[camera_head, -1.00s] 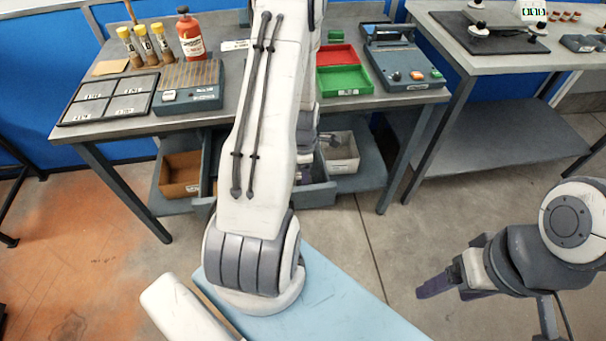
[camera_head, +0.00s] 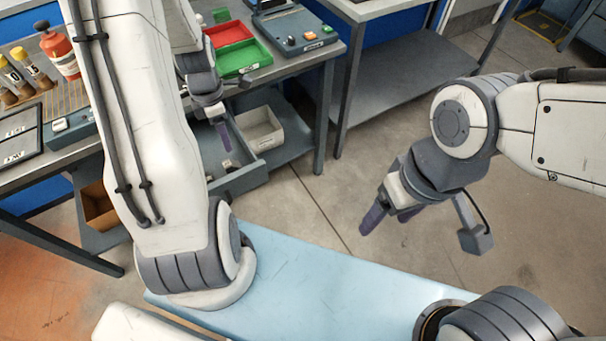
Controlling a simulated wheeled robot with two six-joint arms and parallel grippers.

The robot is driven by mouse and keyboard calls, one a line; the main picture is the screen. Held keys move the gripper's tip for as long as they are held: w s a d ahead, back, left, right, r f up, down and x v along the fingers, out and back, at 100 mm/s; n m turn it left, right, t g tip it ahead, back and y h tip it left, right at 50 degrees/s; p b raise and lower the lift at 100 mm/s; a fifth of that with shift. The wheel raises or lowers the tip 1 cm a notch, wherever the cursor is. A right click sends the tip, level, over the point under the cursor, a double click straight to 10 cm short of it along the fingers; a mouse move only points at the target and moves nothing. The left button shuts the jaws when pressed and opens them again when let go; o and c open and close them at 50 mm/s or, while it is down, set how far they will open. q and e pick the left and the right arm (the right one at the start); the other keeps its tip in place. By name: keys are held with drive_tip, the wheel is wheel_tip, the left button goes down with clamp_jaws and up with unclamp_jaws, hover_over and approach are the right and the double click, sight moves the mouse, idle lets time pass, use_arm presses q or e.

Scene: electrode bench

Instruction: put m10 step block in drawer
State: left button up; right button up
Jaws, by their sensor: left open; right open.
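The open grey drawer (camera_head: 247,179) shows below the bench, partly hidden by my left arm. My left gripper (camera_head: 224,138) points down over the drawer, with one purple finger clearly visible; it is open, and I see nothing held in it. A small light thing shows inside the drawer near its front, too small to identify. I cannot pick out the m10 step block for certain. My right gripper (camera_head: 390,216) is open and empty, hanging over the bare floor at the right, away from the drawer.
A whitish bin (camera_head: 262,130) stands right of the drawer on the lower shelf, and a brown box (camera_head: 97,207) left of it. Red (camera_head: 228,34) and green (camera_head: 240,57) trays lie on the bench. A second bench (camera_head: 400,85) stands at the back right. Floor between is clear.

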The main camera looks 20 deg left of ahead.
use_arm(q)
drive_tip(key=s+d+r+m, duration=0.1)
drive_tip(key=d+r+m, duration=0.3)
drive_tip(key=d+m, duration=0.5)
drive_tip(key=s+d+r+m, duration=0.1)
drive_tip(key=d+r+m, duration=0.5)
drive_tip(key=d, duration=0.4)
drive_tip(key=s+d+r+m, duration=0.2)
drive_tip(key=s+d+m, duration=0.3)
drive_tip(key=s+m, duration=0.2)
drive_tip(key=s+d+r+m+h, duration=0.1)
drive_tip(key=s+d+m, duration=0.5)
drive_tip(key=m, duration=0.6)
drive_tip(key=shift+s+d+r+m, duration=0.2)
drive_tip(key=shift+s+r+m, duration=0.15)
drive_tip(key=shift+s, duration=0.25)
